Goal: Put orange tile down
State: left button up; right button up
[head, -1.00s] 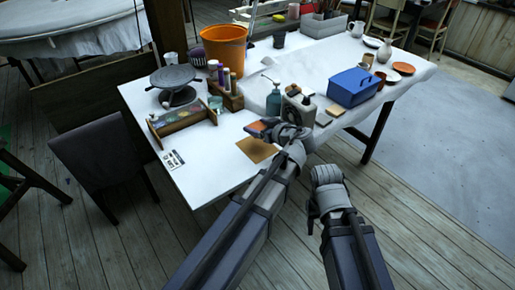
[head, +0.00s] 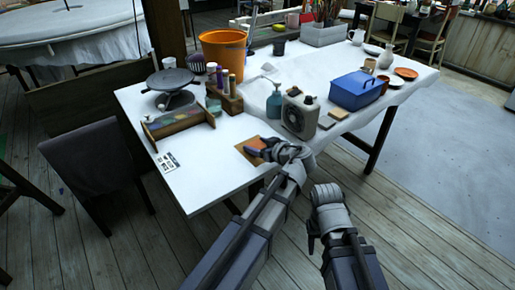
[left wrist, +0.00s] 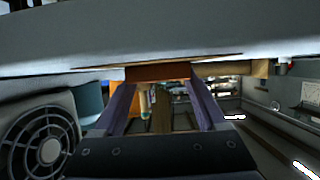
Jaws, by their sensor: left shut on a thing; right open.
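My left gripper (head: 258,150) is over the near edge of the white table, at a flat tan square (head: 244,148). It is shut on the orange tile (left wrist: 158,73), which shows between its two fingers in the left wrist view. In the head view the fingers and wrist mostly hide the tile. In the left wrist view the tabletop lies along the top, and the tile is close to the square's thin edge; I cannot tell whether they touch. My right gripper (head: 316,240) hangs in front of the table, clear of it, open and empty.
A grey fan-like box (head: 300,113) and a teal bottle (head: 274,102) stand just behind the left gripper. A wooden rack (head: 178,128) is to its left. A blue box (head: 355,90) is further right. The table's front left is mostly clear.

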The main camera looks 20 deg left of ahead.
pick_arm(q)
jog(key=shift+f, duration=0.1)
jog(key=o, duration=1.4)
jog(key=shift+r, duration=0.2)
